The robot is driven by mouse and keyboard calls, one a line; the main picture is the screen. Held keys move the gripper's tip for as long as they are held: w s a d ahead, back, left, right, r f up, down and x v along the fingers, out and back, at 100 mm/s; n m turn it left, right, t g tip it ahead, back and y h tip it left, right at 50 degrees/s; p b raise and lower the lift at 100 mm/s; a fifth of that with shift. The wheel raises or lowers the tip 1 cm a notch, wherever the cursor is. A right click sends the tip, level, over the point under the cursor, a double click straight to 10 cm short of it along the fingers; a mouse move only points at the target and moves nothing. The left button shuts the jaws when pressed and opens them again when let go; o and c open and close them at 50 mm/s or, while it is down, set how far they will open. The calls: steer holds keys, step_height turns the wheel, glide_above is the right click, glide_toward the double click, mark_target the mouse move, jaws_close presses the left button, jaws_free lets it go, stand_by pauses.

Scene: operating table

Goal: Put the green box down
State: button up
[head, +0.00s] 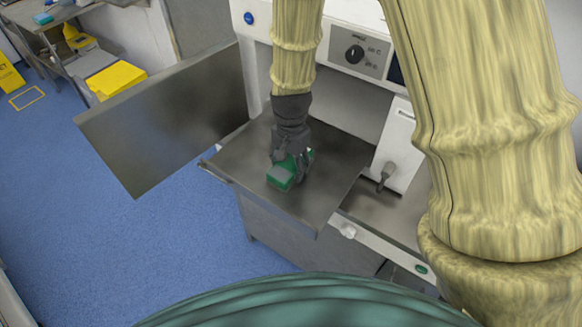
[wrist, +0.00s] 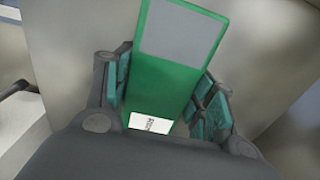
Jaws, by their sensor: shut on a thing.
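The green box (head: 281,175) is at my gripper, over the grey metal shelf of the machine in the head view. My gripper (head: 291,168) points down and is shut on the box. In the wrist view the box (wrist: 170,85) stands between the two finger pads of my gripper (wrist: 163,100). It shows a grey panel on one face and a white label with dark print near its lower end. The head view does not show clearly whether the box's underside touches the shelf (head: 320,200).
A metal panel (head: 170,110) stands out to the left of the shelf. A grey connector (head: 387,172) sticks out at the right. The machine's front with a black knob (head: 355,54) rises behind. The shelf around the box is bare. Blue floor (head: 130,235) lies at the left.

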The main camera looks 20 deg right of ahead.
mark_target(291, 162)
steer(key=shift+w, duration=0.1)
steer(key=o, duration=0.8)
steer(key=shift+f, duration=0.1)
steer(key=o, duration=0.4)
steer(key=shift+r+b, duration=1.85)
steer(key=shift+r, duration=4.3)
